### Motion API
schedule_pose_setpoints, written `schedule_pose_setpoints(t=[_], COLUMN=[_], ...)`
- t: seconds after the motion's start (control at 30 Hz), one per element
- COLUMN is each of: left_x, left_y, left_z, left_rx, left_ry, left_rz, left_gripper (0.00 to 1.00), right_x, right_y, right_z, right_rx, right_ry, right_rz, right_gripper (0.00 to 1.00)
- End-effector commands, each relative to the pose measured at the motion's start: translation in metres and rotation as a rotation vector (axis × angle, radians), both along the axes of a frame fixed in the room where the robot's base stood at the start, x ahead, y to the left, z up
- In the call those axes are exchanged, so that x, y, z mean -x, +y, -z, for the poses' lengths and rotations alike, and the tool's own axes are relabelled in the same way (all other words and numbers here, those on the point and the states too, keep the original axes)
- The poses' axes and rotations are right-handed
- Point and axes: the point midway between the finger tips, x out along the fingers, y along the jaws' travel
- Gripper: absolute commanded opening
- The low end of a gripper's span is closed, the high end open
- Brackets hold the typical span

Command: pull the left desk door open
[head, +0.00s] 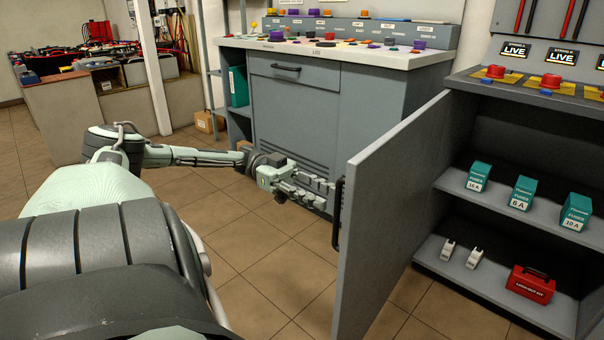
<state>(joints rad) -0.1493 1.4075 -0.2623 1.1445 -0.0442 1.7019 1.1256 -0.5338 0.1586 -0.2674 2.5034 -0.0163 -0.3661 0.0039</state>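The grey desk door (392,205) stands swung wide open on the left side of the right-hand desk, with its free edge toward me. Its black upright handle (338,214) is on the outer face near that free edge. My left gripper (327,194) is just left of the handle, its fingers pointing at it. The two fingers look spread with a gap between them, and nothing shows between them. Whether a fingertip touches the handle or door is hard to tell. My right gripper is out of view.
The open desk shows shelves (510,205) with teal fuse boxes (523,193) and a red lockout kit (531,283). Red buttons (551,81) sit on top. A grey workbench (290,105) with small parts stands behind my gripper. Tiled floor (262,255) is clear left of the door.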

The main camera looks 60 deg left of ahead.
Motion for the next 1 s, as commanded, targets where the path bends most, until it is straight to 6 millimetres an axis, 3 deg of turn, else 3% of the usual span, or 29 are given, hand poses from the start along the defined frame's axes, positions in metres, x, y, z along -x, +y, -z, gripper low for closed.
schedule_pose_setpoints(t=[0.2,0.4,1.0], left_x=[0.012,0.018,0.021], left_y=[0.047,0.068,0.073], left_z=[0.0,0.0,0.0], left_rx=[0.002,0.001,0.002], left_ry=[-0.004,-0.002,0.002], left_rz=[-0.006,-0.003,0.001], left_gripper=[0.32,0.32,0.32], right_x=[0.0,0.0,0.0], right_y=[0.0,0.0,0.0], right_z=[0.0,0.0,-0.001], right_rx=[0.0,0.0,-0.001], right_ry=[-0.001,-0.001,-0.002], right_rz=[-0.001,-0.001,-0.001], right_gripper=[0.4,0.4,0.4])
